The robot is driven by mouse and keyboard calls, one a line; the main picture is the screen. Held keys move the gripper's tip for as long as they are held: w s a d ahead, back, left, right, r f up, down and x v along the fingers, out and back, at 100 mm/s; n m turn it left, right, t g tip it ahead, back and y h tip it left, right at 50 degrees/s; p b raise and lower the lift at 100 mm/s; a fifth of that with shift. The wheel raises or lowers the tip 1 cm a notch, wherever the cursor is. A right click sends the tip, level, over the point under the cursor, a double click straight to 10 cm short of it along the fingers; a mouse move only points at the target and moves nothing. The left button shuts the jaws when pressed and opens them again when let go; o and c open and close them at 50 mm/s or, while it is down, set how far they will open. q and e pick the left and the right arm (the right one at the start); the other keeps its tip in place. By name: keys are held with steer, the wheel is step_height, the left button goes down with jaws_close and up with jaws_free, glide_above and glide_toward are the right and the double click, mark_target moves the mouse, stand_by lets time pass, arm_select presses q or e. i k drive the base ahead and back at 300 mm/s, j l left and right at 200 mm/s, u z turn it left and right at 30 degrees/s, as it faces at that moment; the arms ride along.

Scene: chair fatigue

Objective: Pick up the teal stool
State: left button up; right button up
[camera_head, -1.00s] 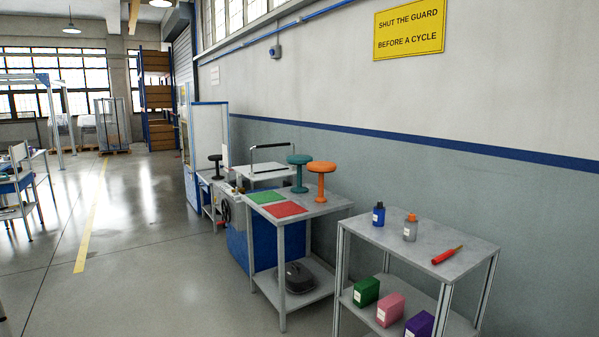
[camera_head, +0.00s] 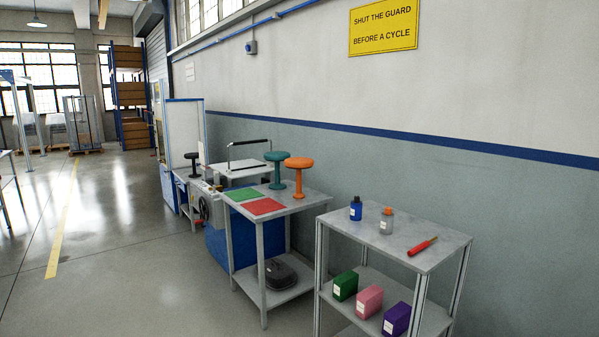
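The teal stool (camera_head: 277,171) is a small stool with a round seat on a stem and a round foot. It stands upright on the back part of a grey table (camera_head: 311,198), near the wall. An orange stool (camera_head: 298,176) stands just to its right and a little nearer to me. A black stool (camera_head: 193,165) stands further back to the left, by the machine. Neither of my grippers is in view.
A green mat (camera_head: 241,194) and a red mat (camera_head: 264,206) lie on the table. A nearer cart (camera_head: 440,258) at right carries a blue bottle (camera_head: 355,208), a grey bottle (camera_head: 386,221) and a red tool (camera_head: 422,247). The floor (camera_head: 130,270) at left is clear.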

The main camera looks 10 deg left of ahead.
mark_target(277, 170)
steer(key=i+j+u, duration=0.7)
steer(key=i+u, duration=0.15)
steer(key=i, duration=0.15)
steer(key=i+j+u, duration=0.1)
steer(key=i+u, duration=0.3)
steer(key=i, duration=0.75)
steer(key=i+j+z, duration=0.1)
steer(key=i+z, duration=0.35)
steer(key=i+j+z, duration=0.45)
steer(key=i+l, duration=0.1)
steer(key=i, duration=0.05)
